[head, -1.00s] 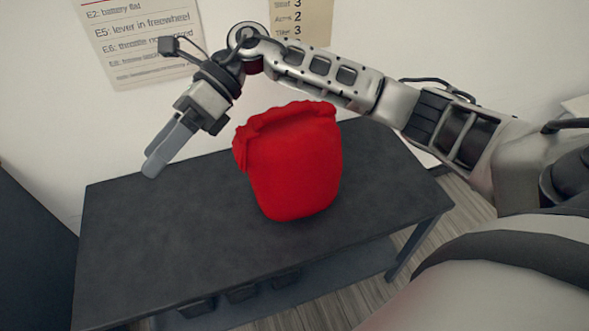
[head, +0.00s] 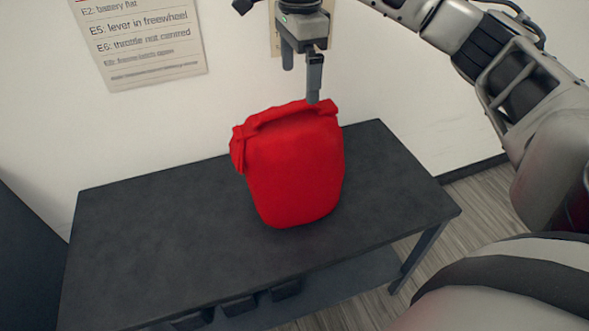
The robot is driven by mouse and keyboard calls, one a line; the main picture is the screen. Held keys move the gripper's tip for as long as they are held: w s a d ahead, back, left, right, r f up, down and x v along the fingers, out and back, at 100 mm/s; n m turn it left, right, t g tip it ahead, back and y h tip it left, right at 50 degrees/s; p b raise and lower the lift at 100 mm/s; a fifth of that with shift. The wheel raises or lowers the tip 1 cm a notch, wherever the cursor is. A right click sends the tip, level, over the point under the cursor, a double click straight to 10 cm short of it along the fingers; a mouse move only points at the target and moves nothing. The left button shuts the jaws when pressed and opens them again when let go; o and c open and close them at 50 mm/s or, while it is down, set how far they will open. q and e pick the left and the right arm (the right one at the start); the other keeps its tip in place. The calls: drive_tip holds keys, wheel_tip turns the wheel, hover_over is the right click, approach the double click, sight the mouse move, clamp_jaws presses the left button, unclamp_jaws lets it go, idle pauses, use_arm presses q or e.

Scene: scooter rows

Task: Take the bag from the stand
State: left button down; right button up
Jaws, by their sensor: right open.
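A red bag (head: 295,175) stands upright on the dark grey stand (head: 150,235), right of the middle of its top. A rolled edge or handle (head: 290,118) runs along the bag's top. My right gripper (head: 301,84) is open and points down just above the bag's top edge. One finger is close to the top's right part; whether it touches I cannot tell. Nothing is between the fingers that I can see. My left gripper is not in view.
A wall with a printed sheet of error codes (head: 140,40) is close behind the stand. Dark bins (head: 240,305) sit on the stand's lower shelf. A dark cabinet side (head: 25,250) is at the left. The stand's top left of the bag is clear.

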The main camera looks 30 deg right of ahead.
sight(294, 104)
drive_tip(key=f, duration=0.5)
drive_tip(key=a+f, duration=0.1)
drive_tip(key=f, duration=0.1)
drive_tip(key=shift+f, duration=0.15)
drive_tip(key=c, duration=1.2)
drive_tip(key=shift+c, duration=0.2)
drive_tip(key=shift+r, duration=0.2)
